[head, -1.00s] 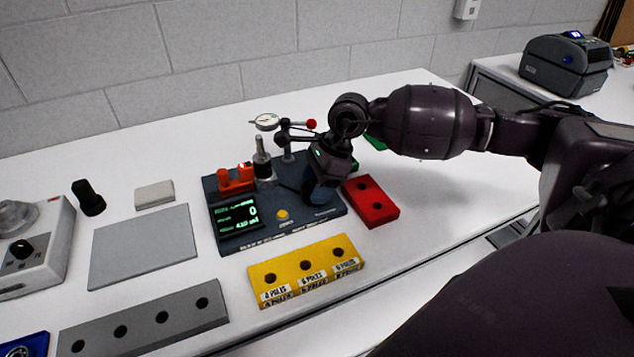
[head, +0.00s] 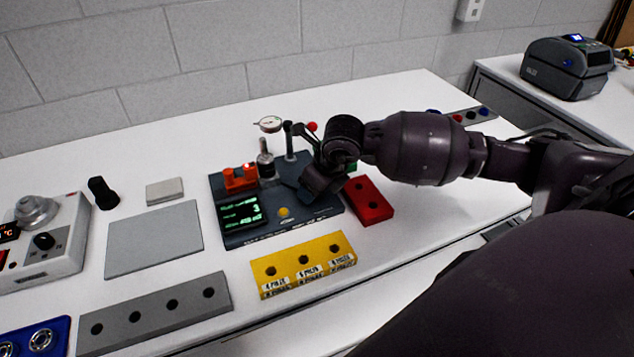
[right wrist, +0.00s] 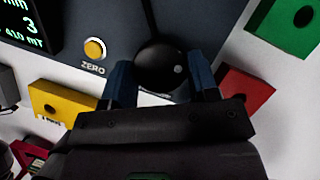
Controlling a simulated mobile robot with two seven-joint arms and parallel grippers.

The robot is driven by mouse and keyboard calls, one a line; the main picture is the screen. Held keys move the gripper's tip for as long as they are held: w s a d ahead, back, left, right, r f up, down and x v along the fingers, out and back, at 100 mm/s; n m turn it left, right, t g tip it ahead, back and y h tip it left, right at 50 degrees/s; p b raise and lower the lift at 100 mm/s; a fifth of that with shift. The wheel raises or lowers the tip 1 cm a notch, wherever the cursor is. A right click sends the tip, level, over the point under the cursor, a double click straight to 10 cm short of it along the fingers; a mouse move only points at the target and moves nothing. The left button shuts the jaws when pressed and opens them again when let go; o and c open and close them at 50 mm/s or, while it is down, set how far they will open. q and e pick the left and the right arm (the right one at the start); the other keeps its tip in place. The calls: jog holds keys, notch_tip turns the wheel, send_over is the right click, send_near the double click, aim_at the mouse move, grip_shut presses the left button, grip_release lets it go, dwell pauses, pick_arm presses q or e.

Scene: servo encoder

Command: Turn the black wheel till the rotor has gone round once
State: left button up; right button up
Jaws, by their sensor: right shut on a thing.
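The dark encoder stand (head: 280,226) sits on the white bench. Its display (head: 240,209) reads 3. A metal spindle (head: 265,160) rises from the stand, and I cannot make out the rotor's turn mark. My right gripper (right wrist: 162,82) is shut on the black wheel (right wrist: 160,62), with one blue finger on each side of it. The wheel has a pale dot on its right side. In the head view my right gripper (head: 312,192) hides the wheel at the stand's right end. My left gripper is not in view.
A yellow block with holes (head: 303,284) lies in front of the stand, and a red block (head: 370,212) lies close to its right. A grey plate (head: 154,240) lies to the left.

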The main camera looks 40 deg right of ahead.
jog(key=m+h, duration=0.1)
jog(key=m, duration=0.2)
jog(key=m+h+p, duration=0.1)
jog(key=m, duration=0.2)
jog(key=shift+a+r, duration=0.15)
jog(key=shift+a, duration=0.05)
jog(key=m+h, duration=0.1)
jog(key=m, duration=0.1)
jog(key=shift+w+m+p, duration=0.1)
jog(key=shift+m+p, duration=0.25)
jog(key=shift+m, duration=0.05)
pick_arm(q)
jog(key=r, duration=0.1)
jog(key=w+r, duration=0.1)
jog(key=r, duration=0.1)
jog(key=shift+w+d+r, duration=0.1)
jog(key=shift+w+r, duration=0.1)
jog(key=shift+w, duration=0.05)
pick_arm(e)
jog(key=shift+m, duration=0.3)
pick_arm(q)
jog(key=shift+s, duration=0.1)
pick_arm(e)
jog(key=shift+h, duration=0.3)
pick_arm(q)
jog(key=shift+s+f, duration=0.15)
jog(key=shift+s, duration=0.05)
